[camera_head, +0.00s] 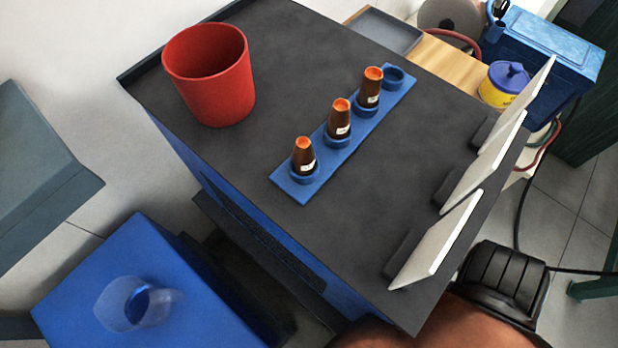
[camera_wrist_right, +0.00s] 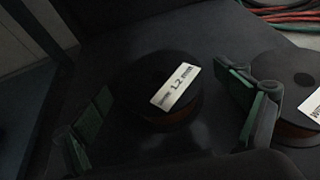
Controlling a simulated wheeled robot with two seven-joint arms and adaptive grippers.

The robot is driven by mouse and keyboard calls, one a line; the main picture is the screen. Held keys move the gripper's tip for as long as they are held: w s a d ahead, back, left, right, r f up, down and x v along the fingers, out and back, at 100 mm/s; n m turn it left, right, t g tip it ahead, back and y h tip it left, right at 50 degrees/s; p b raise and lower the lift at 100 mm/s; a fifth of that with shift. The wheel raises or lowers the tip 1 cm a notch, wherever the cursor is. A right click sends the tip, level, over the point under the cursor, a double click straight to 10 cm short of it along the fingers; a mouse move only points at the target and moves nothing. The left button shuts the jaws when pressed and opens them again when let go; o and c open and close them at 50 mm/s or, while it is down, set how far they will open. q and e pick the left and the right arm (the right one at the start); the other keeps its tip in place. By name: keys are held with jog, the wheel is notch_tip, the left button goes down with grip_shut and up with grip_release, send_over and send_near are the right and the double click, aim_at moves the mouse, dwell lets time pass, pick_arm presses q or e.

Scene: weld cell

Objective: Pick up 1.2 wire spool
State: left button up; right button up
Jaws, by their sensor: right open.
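The 1.2 wire spool (camera_wrist_right: 157,88) shows in the right wrist view as a dark round spool with a white label reading 1.2 mm and copper-brown wire low on its side. It lies flat on a dark surface. My right gripper (camera_wrist_right: 165,82) is open, with one green-padded finger on each side of this spool. Gaps show between the fingers and the spool. The head view shows neither gripper, and I cannot make out the labelled spool there.
A second labelled spool (camera_wrist_right: 288,88) stands close beyond the right finger. Cables (camera_wrist_right: 285,12) lie at the top right. In the head view, a dark bench (camera_head: 235,170) holds a red bin (camera_head: 210,75), a blue rack (camera_head: 318,160) with orange-tipped brown bottles, and white panels (camera_head: 440,240).

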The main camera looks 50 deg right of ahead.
jog(key=shift+c, duration=0.3)
jog(key=c, duration=2.1)
jog(key=shift+r, duration=0.1)
